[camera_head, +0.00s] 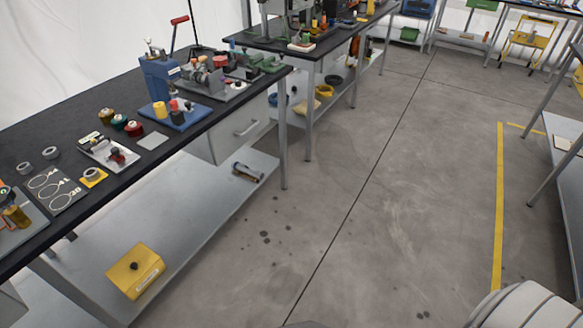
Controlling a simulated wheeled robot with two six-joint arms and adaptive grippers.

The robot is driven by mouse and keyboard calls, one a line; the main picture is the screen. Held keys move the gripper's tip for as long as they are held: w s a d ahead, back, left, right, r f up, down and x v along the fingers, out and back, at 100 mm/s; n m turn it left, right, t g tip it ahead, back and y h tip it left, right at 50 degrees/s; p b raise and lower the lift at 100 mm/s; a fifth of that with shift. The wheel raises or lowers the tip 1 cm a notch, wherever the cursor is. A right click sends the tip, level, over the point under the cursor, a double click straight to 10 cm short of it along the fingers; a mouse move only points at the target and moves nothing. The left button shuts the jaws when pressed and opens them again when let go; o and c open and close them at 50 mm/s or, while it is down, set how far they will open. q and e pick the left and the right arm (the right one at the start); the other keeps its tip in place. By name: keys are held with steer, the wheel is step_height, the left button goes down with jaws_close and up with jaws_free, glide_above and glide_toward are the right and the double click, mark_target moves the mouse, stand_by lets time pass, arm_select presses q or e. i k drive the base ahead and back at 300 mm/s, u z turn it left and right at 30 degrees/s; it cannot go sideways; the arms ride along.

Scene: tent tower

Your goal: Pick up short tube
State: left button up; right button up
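A short cylindrical tube (247,171) with a grey middle and darker ends lies on its side on the lower shelf of the near workbench, close to the shelf's right end. It is small in the view, so its details are unclear, and I cannot be sure it is the short tube named in the task. Two small grey ring-shaped pieces, a left one (24,168) and a right one (50,153), sit on the bench top at the left. Neither of my grippers is in view.
Metal legs bound the shelf. The concrete floor (370,180) is open to the right.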

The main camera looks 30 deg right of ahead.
mark_target(250, 171)
steer(key=z, duration=0.7)
steer(key=i, duration=0.4)
steer(key=z, duration=0.95)
steer(key=i, duration=3.25)
steer(key=u, duration=0.85)
steer(key=i, duration=0.75)
steer(key=u, duration=1.5)
steer(key=i, duration=0.5)
steer(key=u, duration=0.3)
